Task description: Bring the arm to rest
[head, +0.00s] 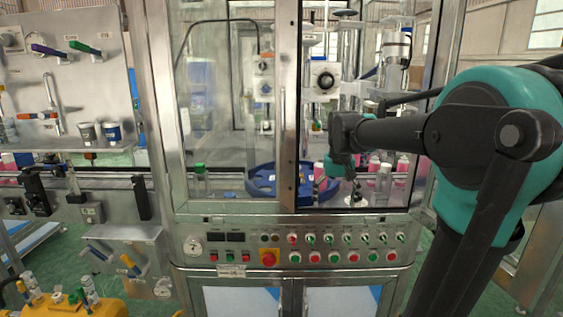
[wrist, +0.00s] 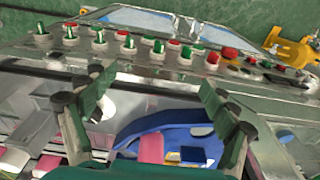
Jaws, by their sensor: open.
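My arm (head: 480,130), teal and black, comes in from the right of the head view and reaches through the open front of the glass-and-metal crimping cabinet (head: 157,110). My gripper (head: 354,190) points down inside the cabinet, beside the right end of a blue curved guide (head: 262,182). In the wrist view the two fingers of my gripper (wrist: 155,95) stand wide apart with nothing held between them.
The cabinet's door post (head: 287,110) stands left of my gripper. Several pink-bodied cans (head: 402,168) stand at the right inside. Below is a control panel (head: 320,245) with a red stop button (head: 269,258). A tool board (head: 60,80) is at the left.

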